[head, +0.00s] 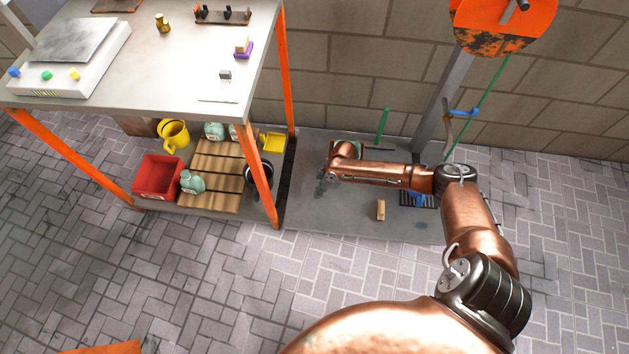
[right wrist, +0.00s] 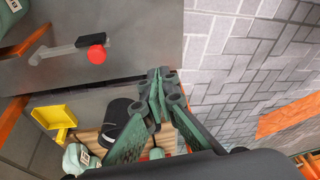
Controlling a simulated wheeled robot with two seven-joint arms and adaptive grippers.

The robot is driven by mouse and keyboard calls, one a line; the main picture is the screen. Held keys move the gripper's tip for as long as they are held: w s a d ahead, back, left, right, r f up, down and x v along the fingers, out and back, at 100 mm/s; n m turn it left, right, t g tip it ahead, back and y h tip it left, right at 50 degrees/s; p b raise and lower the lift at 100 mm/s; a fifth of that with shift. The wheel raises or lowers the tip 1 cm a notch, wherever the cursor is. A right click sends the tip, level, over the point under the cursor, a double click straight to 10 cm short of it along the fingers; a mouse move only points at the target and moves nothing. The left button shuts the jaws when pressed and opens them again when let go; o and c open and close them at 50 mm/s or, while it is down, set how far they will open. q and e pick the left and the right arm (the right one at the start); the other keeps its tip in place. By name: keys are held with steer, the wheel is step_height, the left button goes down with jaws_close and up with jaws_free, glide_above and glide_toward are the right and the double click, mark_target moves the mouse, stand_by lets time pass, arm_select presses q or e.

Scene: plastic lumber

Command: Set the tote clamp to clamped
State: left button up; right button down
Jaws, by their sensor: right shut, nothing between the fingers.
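In the right wrist view a grey lever with a red knob (right wrist: 96,54) lies over a dark metal plate; it looks like the clamp's handle, but I cannot tell its setting. I cannot make it out in the head view, where my right arm covers part of that area. My right gripper (right wrist: 160,88) is shut and empty, apart from the knob and to its right in the wrist view. In the head view my right gripper (head: 321,184) is small and dark above the grey floor plate (head: 330,215). My left gripper is not in view.
A workbench (head: 180,85) with orange legs stands at the left. Below it are a red bin (head: 158,177), a slatted wooden board (head: 213,180) and a yellow tray (head: 272,142). A small wooden block (head: 381,210) lies on the plate. The paved floor in front is mostly clear.

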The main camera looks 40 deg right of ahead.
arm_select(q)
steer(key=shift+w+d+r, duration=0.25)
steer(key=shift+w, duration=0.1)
arm_select(e)
steer(key=w+d+r+t, duration=0.1)
steer(key=w+d+r, duration=0.3)
steer(key=w+r, duration=0.1)
steer(key=shift+w+d, duration=0.3)
steer(key=shift+w, duration=0.35)
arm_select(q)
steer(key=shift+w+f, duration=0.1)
arm_select(e)
steer(key=shift+f, duration=0.1)
steer(key=b+x, duration=0.6)
steer(key=x, duration=0.4)
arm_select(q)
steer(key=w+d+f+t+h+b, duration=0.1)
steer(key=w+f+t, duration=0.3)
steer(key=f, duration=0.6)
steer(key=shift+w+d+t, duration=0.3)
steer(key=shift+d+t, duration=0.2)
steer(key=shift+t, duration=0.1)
arm_select(e)
steer(key=s+d, duration=0.2)
steer(key=d, duration=0.1)
steer(key=shift+s+d, duration=0.1)
steer(key=shift+s, duration=0.25)
